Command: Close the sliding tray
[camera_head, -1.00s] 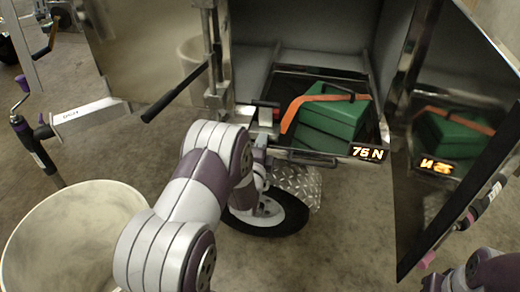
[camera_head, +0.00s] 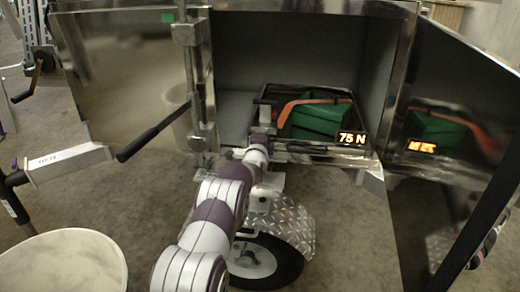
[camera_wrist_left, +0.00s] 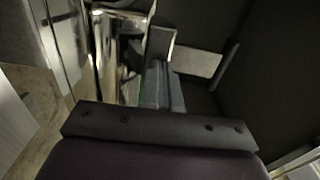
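The sliding tray (camera_head: 290,146) is a dark, shallow tray in the open trailer cabinet, with a glowing "75 N" label on its front. Its front is close to the cabinet's lower front edge; I cannot tell whether it is flush. A green box (camera_head: 318,120) with an orange strap lies in it. My left gripper (camera_head: 265,122) is at the tray's front left corner and seems to touch it. Its fingers are small and dark there, so I cannot tell their opening. In the left wrist view, the dark gripper body fills the bottom, facing grey metal parts. My right gripper is not clearly visible.
A shiny open door (camera_head: 450,130) stands at the right and mirrors the box. Another metal panel (camera_head: 130,75) with a black lever (camera_head: 153,134) is at the left. A wheel with a diamond-plate fender (camera_head: 290,222) is below the tray. A pale bin (camera_head: 65,265) stands lower left.

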